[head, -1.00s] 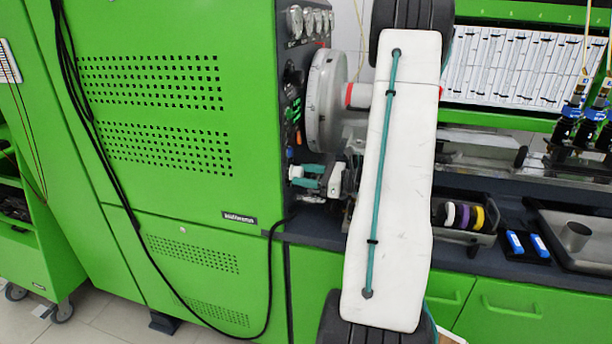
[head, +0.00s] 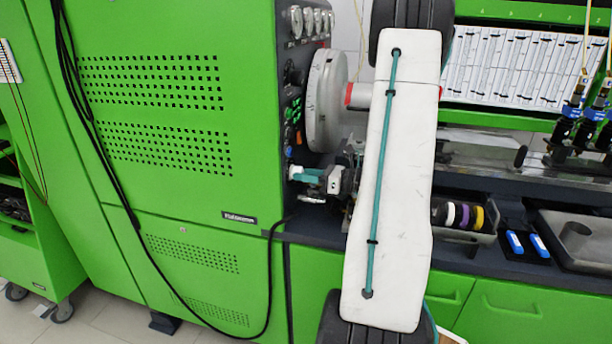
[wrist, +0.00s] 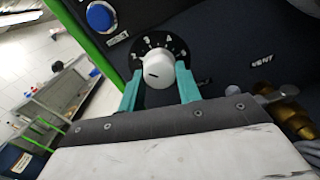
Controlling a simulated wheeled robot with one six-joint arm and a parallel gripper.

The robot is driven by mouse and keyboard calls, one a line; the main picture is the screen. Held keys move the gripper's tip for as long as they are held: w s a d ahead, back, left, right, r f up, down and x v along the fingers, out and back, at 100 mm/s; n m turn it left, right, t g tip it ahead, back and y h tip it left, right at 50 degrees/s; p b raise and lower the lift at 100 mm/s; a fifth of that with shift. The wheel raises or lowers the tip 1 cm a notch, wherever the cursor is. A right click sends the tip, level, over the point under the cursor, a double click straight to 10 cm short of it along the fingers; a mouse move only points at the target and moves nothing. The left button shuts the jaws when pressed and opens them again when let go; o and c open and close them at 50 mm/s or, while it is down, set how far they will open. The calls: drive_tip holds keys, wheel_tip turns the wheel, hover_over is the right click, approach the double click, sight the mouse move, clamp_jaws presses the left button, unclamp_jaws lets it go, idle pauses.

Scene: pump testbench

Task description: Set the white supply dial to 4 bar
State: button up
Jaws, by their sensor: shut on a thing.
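The white supply dial (wrist: 157,70) is a round white knob on a black scale plate with white numbers, in the wrist view. A short dark mark shows on the knob's face; I cannot tell which number it stands for. My gripper (wrist: 160,83) has its teal fingers on either side of the knob and is shut on it. In the head view my gripper (head: 308,179) is at the lower part of the panel on the green cabinet's right side.
A blue button (wrist: 100,16) sits left of the dial. A label reading VENT (wrist: 262,60) and brass fittings (wrist: 292,120) are to its right. In the head view, a large grey disc (head: 325,100) stands out from the panel above my gripper.

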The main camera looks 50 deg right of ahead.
drive_tip(key=o, duration=1)
drive_tip(key=shift+d, duration=0.1)
drive_tip(key=v, duration=0.7)
drive_tip(key=shift+s+d, duration=0.15)
drive_tip(key=shift+s, duration=0.2)
